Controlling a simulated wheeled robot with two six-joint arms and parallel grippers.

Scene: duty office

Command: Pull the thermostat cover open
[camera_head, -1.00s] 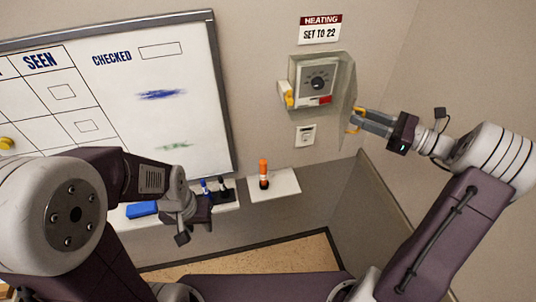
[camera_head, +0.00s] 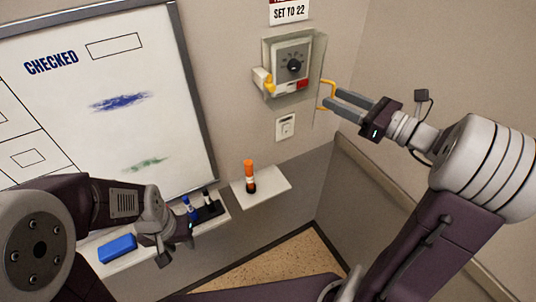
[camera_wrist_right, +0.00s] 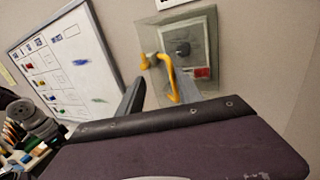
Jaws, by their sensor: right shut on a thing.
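The grey thermostat (camera_head: 292,52) with a dark dial and a red patch is on the wall in the head view; it also shows in the right wrist view (camera_wrist_right: 201,40). Its clear cover (camera_head: 316,62) stands out from the wall on the thermostat's right side; its exact angle is hard to tell. A yellow handle (camera_head: 328,83) is on the cover, and shows large in the right wrist view (camera_wrist_right: 170,76). My right gripper (camera_head: 327,98) is shut on this handle. My left gripper (camera_head: 164,254) hangs low by the whiteboard shelf, away from the thermostat; its jaw opening is unclear.
A yellow piece (camera_head: 268,87) sits at the thermostat's lower left. A wall switch (camera_head: 285,127) is below.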

